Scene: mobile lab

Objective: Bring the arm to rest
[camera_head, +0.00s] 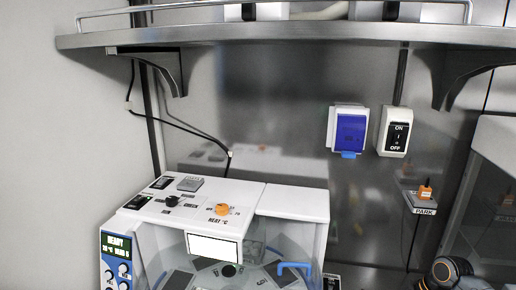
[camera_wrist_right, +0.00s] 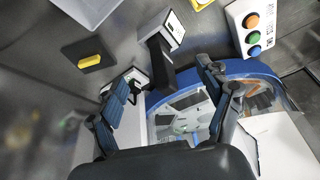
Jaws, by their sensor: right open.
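My right gripper (camera_wrist_right: 165,95) is open in the right wrist view. Its two dark fingers stand well apart, and I see nothing held between them. Beyond them are a black lever-like part (camera_wrist_right: 157,65) on a grey mount and a machine with a blue rim (camera_wrist_right: 225,70) and a clear window; I cannot tell how far off these are. In the head view, a dark, orange-ringed part of my arm (camera_head: 447,272) shows at the bottom right corner. The right fingers are not seen there. My left gripper is in neither view.
A white machine (camera_head: 285,203) with knobs and a clear lid stands below a metal shelf (camera_head: 290,36). A blue-fronted box (camera_head: 350,130), an ON/OFF switch (camera_head: 397,132) and a PARK holder (camera_head: 421,208) are on the wall. A button box (camera_wrist_right: 252,30) shows in the wrist view.

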